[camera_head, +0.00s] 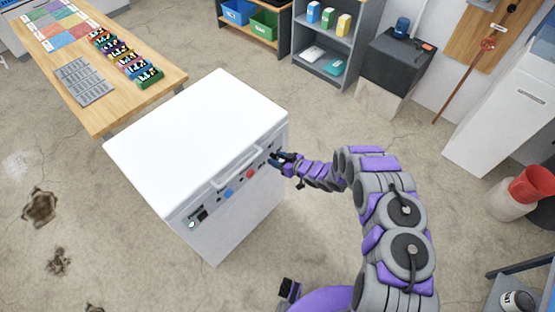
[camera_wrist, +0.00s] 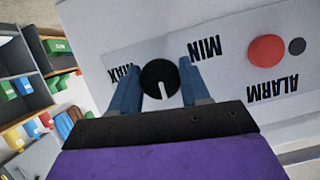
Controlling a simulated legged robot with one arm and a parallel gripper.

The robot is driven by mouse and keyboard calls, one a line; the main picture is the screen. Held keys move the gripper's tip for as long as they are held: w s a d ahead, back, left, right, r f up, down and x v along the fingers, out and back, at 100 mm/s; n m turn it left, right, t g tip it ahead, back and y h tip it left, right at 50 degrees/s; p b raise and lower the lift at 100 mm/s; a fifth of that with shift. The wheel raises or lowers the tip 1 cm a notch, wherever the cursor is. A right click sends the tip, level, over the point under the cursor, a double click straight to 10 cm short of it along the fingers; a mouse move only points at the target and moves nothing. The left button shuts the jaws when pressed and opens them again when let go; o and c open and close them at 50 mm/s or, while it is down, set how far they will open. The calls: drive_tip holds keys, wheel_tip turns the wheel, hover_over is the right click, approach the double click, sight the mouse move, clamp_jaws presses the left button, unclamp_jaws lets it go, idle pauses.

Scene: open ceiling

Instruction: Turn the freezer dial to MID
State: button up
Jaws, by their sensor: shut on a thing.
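The white chest freezer (camera_head: 190,130) stands with its lid closed and a grey control strip along its front. In the wrist view the round black freezer dial (camera_wrist: 157,76) sits between upside-down MAX (camera_wrist: 122,78) and MIN (camera_wrist: 205,48) labels. Its white pointer line points down in the picture, toward my gripper's base. No MID label is visible. My gripper (camera_wrist: 160,72) has one blue-grey finger on each side of the dial and is shut on it. In the head view my gripper (camera_head: 279,159) is at the right end of the strip, hiding the dial.
A red ALARM button (camera_wrist: 267,50) is beside the dial. The freezer's lid handle (camera_head: 236,167) juts out near my gripper. A wooden table (camera_head: 120,112) stands at the upper left, and grey shelves (camera_head: 330,60) stand at the back. The floor around the freezer is mostly clear.

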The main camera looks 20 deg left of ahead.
drive_tip(key=shift+d, duration=0.1)
drive_tip(key=o, duration=1)
drive_tip(key=shift+o, duration=0.2)
drive_tip(key=shift+d, duration=0.1)
drive_tip(key=p+v, duration=0.3)
drive_tip(key=v, duration=1.4)
drive_tip(key=shift+p, duration=0.3)
drive_tip(key=shift+d+r, duration=0.1)
drive_tip(key=shift+d, duration=0.05)
